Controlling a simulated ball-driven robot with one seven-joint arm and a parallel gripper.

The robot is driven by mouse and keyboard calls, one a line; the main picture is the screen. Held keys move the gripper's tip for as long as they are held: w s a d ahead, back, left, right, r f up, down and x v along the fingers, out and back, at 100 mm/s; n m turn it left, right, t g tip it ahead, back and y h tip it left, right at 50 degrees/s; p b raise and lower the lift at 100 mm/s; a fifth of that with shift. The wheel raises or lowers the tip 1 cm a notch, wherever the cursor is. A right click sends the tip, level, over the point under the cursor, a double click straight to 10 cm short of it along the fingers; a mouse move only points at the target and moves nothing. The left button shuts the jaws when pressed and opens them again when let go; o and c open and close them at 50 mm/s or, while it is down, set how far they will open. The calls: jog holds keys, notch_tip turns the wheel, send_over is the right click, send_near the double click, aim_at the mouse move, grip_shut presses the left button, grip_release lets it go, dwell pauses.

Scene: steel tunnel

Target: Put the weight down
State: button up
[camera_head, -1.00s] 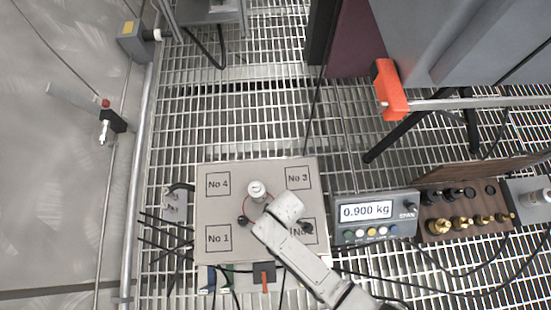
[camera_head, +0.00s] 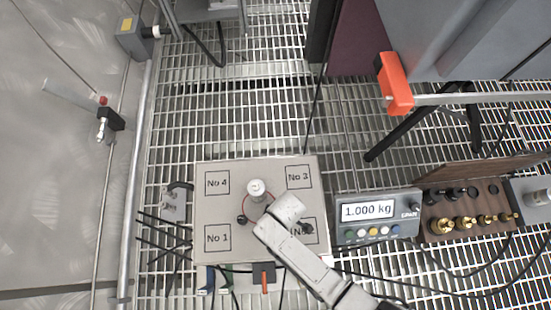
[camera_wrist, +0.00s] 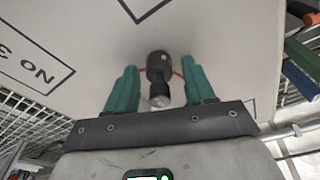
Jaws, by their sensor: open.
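The weight, a small pale metal cylinder with a round top (camera_head: 257,190), stands on the flat grey scale platform (camera_head: 215,205), within the red ring marked at its middle. In the wrist view the weight (camera_wrist: 159,64) shows as a dark body with a shiny end. My gripper (camera_wrist: 160,75) is open, its two green fingers on either side of the weight with a visible gap at each side. In the head view the fingers are mostly hidden behind my wrist. The scale display (camera_head: 367,210) reads 1.000 kg.
The platform has corner squares No 1, No 3 and No 4, and my arm partly covers another. A wooden rack (camera_head: 465,215) of brass and dark weights stands right of the display. Cables cross the grating floor. An orange-ended bar (camera_head: 396,82) lies at upper right.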

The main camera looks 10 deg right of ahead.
notch_tip(320, 180, up, 12)
jog(key=d+p, duration=0.1)
jog(key=p, duration=0.5)
jog(key=shift+s+d+p, duration=0.3)
jog(key=shift+s+p, duration=0.05)
jog(key=shift+s, duration=0.05)
jog(key=shift+r, duration=0.1)
jog(key=s+d+r+m+h, duration=0.1)
jog(key=s+d+r+m, duration=0.2)
jog(key=d+r+m, duration=0.3)
jog(key=s+d+r+m, duration=0.4)
jog(key=d+r+m, duration=0.3)
jog(key=d+r, duration=0.6)
jog(key=d, duration=0.5)
jog(key=shift+r+m+h, duration=0.3)
jog(key=shift+r+h, duration=0.05)
jog(key=shift+h, duration=0.05)
